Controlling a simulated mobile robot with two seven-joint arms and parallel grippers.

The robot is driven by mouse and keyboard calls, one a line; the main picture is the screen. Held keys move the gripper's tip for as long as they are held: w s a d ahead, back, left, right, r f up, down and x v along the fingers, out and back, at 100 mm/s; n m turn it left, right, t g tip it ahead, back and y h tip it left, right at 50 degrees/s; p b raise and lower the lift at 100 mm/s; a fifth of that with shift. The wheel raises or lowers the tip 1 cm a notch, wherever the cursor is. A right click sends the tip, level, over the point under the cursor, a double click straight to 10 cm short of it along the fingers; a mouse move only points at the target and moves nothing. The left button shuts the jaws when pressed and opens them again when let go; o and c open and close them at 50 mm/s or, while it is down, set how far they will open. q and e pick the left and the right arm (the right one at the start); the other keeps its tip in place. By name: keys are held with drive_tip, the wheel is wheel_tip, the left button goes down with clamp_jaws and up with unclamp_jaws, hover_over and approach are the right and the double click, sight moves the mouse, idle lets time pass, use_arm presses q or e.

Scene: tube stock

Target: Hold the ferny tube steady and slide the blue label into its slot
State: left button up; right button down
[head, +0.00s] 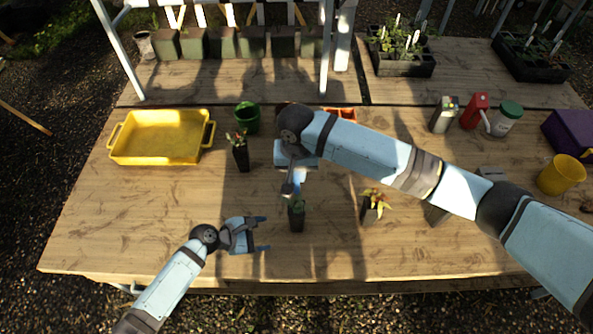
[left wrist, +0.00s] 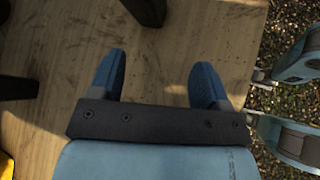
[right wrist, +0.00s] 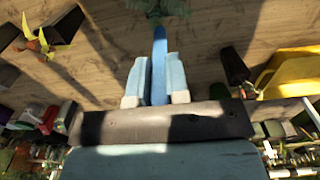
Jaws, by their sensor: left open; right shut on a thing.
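The ferny tube (head: 297,220), a dark square tube with green leaves, stands upright near the front middle of the table. My left gripper (head: 263,233) is open and empty, just left of the tube, its fingers pointing towards it. In the left wrist view a dark tube end (left wrist: 148,10) shows beyond the open fingers. My right gripper (head: 298,178) is above and behind the ferny tube. In the right wrist view it is shut on the blue label (right wrist: 159,65), which points at the green leaves (right wrist: 155,8). The slot cannot be made out.
A tube with reddish leaves (head: 240,155) stands behind to the left, and one with yellow-orange leaves (head: 371,210) to the right. A yellow tray (head: 160,158) and a green pot (head: 246,116) are further back. My right arm crosses above the right half.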

sight(293, 221)
use_arm(q)
drive_tip(key=w+n, duration=0.2)
drive_tip(key=r+n+g+h, duration=0.1)
drive_tip(key=shift+w+d+r+n, duration=0.1)
drive_tip(key=shift+w+d+n, duration=0.2)
drive_tip(key=shift+w+d, duration=0.1)
drive_tip(key=x, duration=0.9)
drive_tip(key=shift+w+d, duration=0.1)
drive_tip(key=shift+d, duration=0.25)
drive_tip(key=c, duration=0.7)
use_arm(e)
drive_tip(key=n, duration=0.3)
drive_tip(key=shift+s+f, duration=0.3)
drive_tip(key=shift+f, duration=0.1)
